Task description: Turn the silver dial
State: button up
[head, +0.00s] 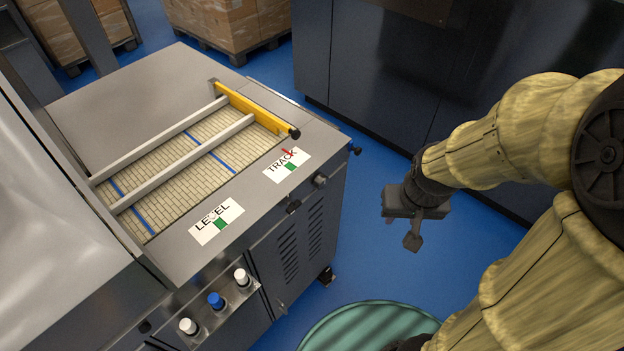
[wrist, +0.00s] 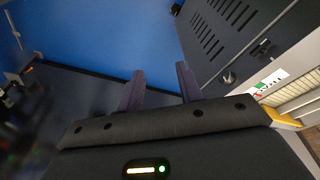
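The silver dial (head: 320,181) appears to be the small grey knob on the upper side of the machine, below the TRACK label (head: 272,172). It also shows in the wrist view as a round metallic knob (wrist: 229,78), right of the fingers. The TRACK label has a green patch and a red pointer lying above that patch. A darker knob (head: 293,207) sits to the left, nearer the LEVEL label (head: 204,234). My gripper (head: 412,236) hangs in free air right of the machine, apart from the dial. In the wrist view its two fingers (wrist: 160,82) are spread and empty.
White and blue buttons (head: 215,300) line a front panel. A teal round object (head: 370,325) stands on the floor below. Dark cabinets (head: 380,70) stand behind. Blue floor lies open between.

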jog(key=shift+w, duration=0.2)
jog(key=shift+o, duration=0.2)
jog(key=shift+s+d, duration=0.1)
jog(key=o, duration=0.3)
jog(key=shift+s, duration=0.1)
jog(key=shift+o, duration=0.9)
jog(key=w+d+f+n+t+b, duration=0.2)
jog(key=w+d+f+n+b, duration=0.1)
jog(key=w+f+n, duration=0.3)
notch_tip(320, 180, down, 2)
jog(key=shift+w+d+f+t+b, duration=0.15)
jog(key=shift+w+d+t+b, duration=0.25)
jog(key=shift+w, duration=0.2)
jog(key=w+a+f+n+t+y+b, duration=0.3)
jog(key=w+f+n+y+b, duration=0.15)
jog(key=f+n+y, duration=0.35)
jog(key=s+a+n+t+y+b, duration=0.1)
jog(key=y, duration=0.1)
jog(key=s+n+y+b, duration=0.1)
jog(key=s+n+y, duration=0.1)
jog(key=s+a+r+n+t+y, duration=0.1)
jog(key=n+y, duration=0.1)
jog(key=shift+s+a+r+t+b, duration=0.1)
jog(key=shift+s+a+t+b, duration=0.05)
jog(key=shift+a+t+b, duration=0.2)
